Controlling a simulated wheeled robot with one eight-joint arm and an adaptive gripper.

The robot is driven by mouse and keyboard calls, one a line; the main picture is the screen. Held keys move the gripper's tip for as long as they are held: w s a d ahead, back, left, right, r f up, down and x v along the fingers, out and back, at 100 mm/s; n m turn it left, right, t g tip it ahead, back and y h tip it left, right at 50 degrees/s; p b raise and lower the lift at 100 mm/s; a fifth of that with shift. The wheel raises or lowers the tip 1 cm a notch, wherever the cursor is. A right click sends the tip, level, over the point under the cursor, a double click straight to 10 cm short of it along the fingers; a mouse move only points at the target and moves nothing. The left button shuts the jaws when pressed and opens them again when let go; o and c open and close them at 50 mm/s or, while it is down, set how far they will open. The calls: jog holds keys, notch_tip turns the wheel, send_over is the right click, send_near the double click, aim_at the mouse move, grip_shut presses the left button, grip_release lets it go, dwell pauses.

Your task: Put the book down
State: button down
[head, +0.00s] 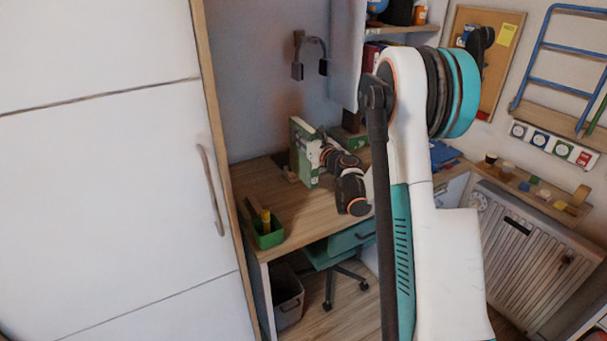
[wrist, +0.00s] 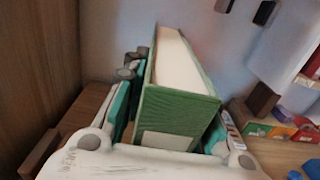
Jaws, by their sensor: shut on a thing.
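The green book (head: 304,152) with pale pages is upright over the back of the wooden desk (head: 310,213) in the head view. My gripper (head: 320,156) is shut on it from the right, partly hidden behind the book and my arm. In the wrist view the book (wrist: 178,108) stands between the two teal finger pads of my gripper (wrist: 172,128), its spine toward the camera. The book's lower edge is close to the desk top; I cannot tell whether it touches.
A green pencil box (head: 268,236) stands on the desk's front left corner. A white wardrobe (head: 110,180) is close on the left. Small colourful boxes (wrist: 272,128) lie right of the book. A bin (head: 288,298) and a teal chair (head: 330,258) are under the desk. The desk's middle is clear.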

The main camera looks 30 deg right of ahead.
aim_at(303, 172)
notch_tip(303, 172, down, 15)
jog(key=b, duration=0.5)
jog(key=shift+r, duration=0.3)
jog(key=c, duration=1.3)
grip_release()
